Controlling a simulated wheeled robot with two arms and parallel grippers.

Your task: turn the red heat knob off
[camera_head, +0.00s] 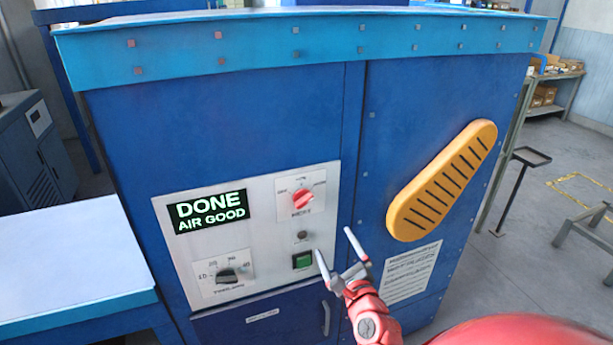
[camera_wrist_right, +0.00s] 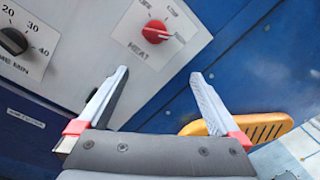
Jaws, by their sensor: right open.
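The red heat knob (camera_head: 303,197) sits on a white plate at the upper right of the control panel (camera_head: 262,262). In the right wrist view the knob (camera_wrist_right: 156,32) shows above and beyond my fingers, with its white pointer line toward the right. My right gripper (camera_head: 335,252) is open and empty, below and to the right of the knob, near the green button. It does not touch the knob. In the right wrist view its two fingers (camera_wrist_right: 158,85) are spread apart. My left gripper is not in view.
A lit display (camera_head: 210,210) reads "DONE AIR GOOD". A black timer knob (camera_head: 228,275) and a green button (camera_head: 302,260) are on the same panel. A yellow slotted handle (camera_head: 442,182) sticks out at the right. A white-topped table (camera_head: 70,250) stands left.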

